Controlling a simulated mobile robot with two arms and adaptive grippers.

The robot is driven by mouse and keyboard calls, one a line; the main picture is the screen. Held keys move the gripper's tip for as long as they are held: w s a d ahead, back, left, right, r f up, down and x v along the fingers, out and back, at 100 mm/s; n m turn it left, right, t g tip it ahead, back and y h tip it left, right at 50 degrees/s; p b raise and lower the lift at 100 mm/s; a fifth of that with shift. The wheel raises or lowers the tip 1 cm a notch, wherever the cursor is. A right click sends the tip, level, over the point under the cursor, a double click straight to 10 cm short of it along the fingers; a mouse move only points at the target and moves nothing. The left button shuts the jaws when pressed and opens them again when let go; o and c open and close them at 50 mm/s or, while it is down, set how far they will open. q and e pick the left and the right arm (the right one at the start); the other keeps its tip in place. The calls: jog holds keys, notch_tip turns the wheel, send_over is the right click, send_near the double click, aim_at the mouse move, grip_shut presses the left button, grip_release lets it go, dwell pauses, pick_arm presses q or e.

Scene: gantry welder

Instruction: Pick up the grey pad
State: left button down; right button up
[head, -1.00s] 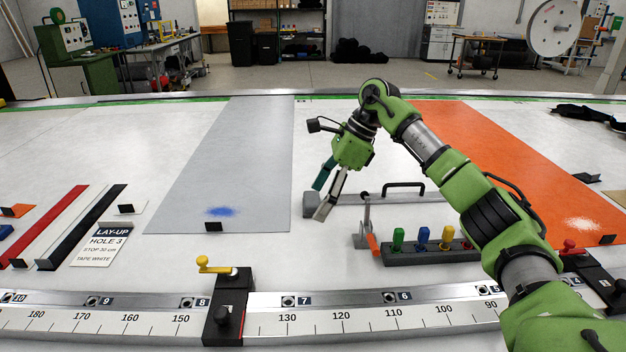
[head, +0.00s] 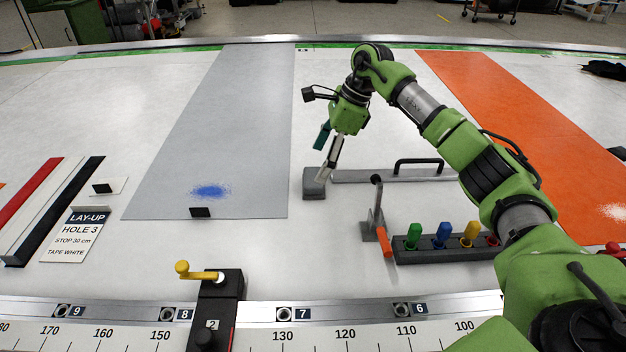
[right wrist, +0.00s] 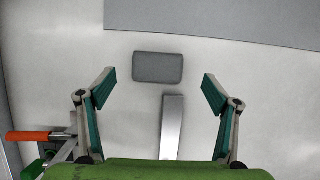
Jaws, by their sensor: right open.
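The grey pad (head: 315,187) is a small dark grey block on the white table, at the left end of a long flat metal bar. In the right wrist view the pad (right wrist: 158,67) lies flat ahead of the fingertips, centred between them, with a small gap to the bar. My right gripper (head: 324,158) is open and empty, pointing down just above the pad. Its two fingers (right wrist: 157,85) stand wide apart on either side of the pad's line. My left gripper is in neither current view.
A metal bar with a black handle (head: 418,163) lies right of the pad. A toggle clamp with an orange handle (head: 384,242) and a block of coloured pegs (head: 450,245) stand nearer. A grey sheet (head: 240,120) lies left and an orange strip (head: 520,120) right.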

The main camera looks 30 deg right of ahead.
aim_at(314, 176)
jog(key=shift+w+a+f, duration=0.1)
jog(key=shift+f, duration=0.45)
jog(key=x, duration=0.1)
jog(key=p+x, duration=0.1)
jog(key=x, duration=0.2)
jog(key=shift+s+f+p, duration=0.2)
jog(key=shift+s+p, duration=0.05)
jog(key=shift+p, duration=0.15)
jog(key=shift+w+a+f, duration=0.1)
jog(key=shift+f, duration=0.15)
pick_arm(q)
jog(key=shift+w+d+r, duration=0.1)
jog(key=shift+w+r, duration=0.1)
jog(key=shift+r, duration=0.3)
jog(key=shift+w+d+r, duration=0.1)
jog(key=shift+w+r, duration=0.1)
jog(key=shift+r, duration=0.3)
pick_arm(e)
jog(key=c, duration=1.2)
